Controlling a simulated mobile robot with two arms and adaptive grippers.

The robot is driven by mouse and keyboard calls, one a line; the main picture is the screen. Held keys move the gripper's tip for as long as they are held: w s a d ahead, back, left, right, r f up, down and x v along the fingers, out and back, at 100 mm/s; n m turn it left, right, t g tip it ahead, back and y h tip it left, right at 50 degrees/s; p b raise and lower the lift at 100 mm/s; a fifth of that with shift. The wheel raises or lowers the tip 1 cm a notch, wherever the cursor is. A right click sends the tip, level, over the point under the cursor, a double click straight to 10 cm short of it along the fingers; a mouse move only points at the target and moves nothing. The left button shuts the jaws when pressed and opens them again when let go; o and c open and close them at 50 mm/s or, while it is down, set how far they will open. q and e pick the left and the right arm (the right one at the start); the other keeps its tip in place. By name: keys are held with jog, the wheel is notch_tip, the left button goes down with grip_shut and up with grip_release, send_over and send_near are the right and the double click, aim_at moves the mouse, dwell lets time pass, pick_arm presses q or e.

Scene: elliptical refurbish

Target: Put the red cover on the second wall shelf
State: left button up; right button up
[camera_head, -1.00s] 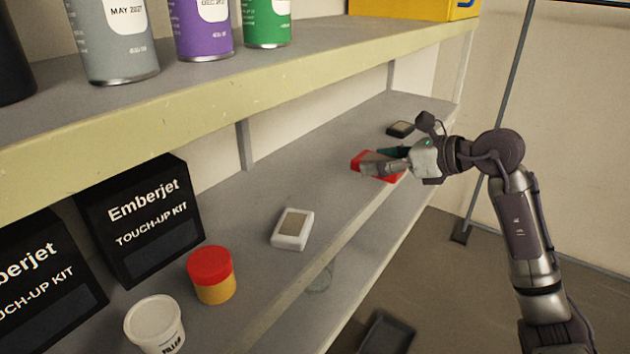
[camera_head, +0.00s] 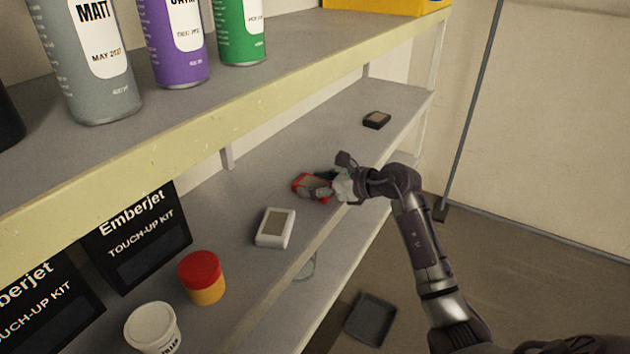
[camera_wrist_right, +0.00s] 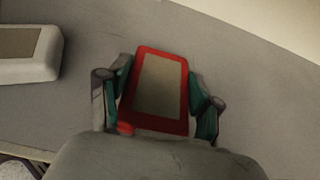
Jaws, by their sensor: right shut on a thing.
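The red cover (camera_head: 302,184) is a flat rectangle with a red rim and a tan-grey middle. In the head view it is at the middle shelf (camera_head: 262,185), to the right of and beyond a white cover. My right gripper (camera_head: 318,190) is shut on it. The right wrist view shows the red cover (camera_wrist_right: 158,88) between the two fingers (camera_wrist_right: 157,100), one on each long side. Whether its underside touches the shelf is hard to tell. My left gripper is not in view.
The white cover (camera_head: 275,228) lies nearby; it also shows in the right wrist view (camera_wrist_right: 30,68). A black cover (camera_head: 376,120) lies farther back. A red-lidded jar (camera_head: 202,278), a white tub (camera_head: 152,328) and black boxes (camera_head: 138,235) stand at left. Spray cans (camera_head: 95,60) stand on the shelf above.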

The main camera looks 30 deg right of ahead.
jog(key=o, duration=0.9)
jog(key=shift+f, duration=0.2)
jog(key=o, duration=0.5)
jog(key=shift+r, duration=0.1)
jog(key=shift+c, duration=0.2)
jog(key=shift+r, duration=0.15)
jog(key=shift+s+d, duration=0.2)
jog(key=b+v, duration=0.4)
jog(key=v, duration=0.7)
jog(key=shift+s+r, duration=0.2)
jog(key=shift+s, duration=0.05)
